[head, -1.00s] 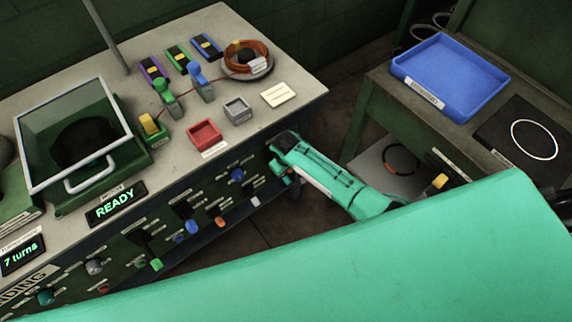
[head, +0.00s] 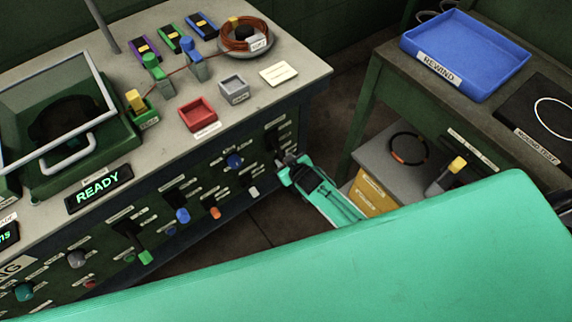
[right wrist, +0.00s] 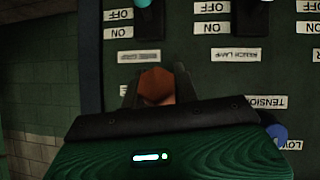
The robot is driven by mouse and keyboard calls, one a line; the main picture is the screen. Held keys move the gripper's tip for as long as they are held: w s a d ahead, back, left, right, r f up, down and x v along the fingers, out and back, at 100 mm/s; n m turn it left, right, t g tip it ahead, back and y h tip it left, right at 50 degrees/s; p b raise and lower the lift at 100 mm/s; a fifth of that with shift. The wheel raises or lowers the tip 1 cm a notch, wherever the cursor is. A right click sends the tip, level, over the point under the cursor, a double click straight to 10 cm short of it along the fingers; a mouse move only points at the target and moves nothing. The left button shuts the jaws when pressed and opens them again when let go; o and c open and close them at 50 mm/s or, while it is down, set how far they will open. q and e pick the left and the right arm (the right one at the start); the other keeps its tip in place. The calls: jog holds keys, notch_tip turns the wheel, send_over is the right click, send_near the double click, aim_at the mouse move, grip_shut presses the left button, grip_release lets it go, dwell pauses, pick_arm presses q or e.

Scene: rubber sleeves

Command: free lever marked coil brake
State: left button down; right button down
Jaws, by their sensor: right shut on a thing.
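My right gripper (head: 287,160) is at the right end of the green control panel (head: 205,185). In the right wrist view the gripper (right wrist: 158,88) is shut on an orange-brown handle (right wrist: 156,84), which sits between its two fingers. The panel appears upside down there. A small label (right wrist: 139,57) just beyond the handle is too blurred to read, so I cannot confirm the coil brake marking. The handle's lower part is hidden by my gripper. My left gripper is not in view.
The panel carries several other switches and knobs, including a blue knob (head: 234,161) and an orange one (head: 215,213). A READY display (head: 99,188) is lit. A side bench holds a blue REWIND tray (head: 487,78). Dark floor lies between the benches.

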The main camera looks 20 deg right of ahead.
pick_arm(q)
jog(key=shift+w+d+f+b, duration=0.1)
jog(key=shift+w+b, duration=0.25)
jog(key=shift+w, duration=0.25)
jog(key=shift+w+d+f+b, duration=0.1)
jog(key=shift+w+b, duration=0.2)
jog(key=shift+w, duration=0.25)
pick_arm(e)
jog(key=shift+w+a+f+t, duration=0.15)
jog(key=shift+f+t, duration=0.1)
jog(key=shift+t, duration=0.25)
jog(key=c, duration=1.1)
grip_release()
jog(key=shift+w, duration=0.1)
jog(key=shift+o, duration=0.2)
pick_arm(q)
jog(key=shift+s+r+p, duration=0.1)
jog(key=shift+p, duration=0.25)
pick_arm(e)
jog(key=v, duration=1.4)
jog(key=shift+d, duration=0.2)
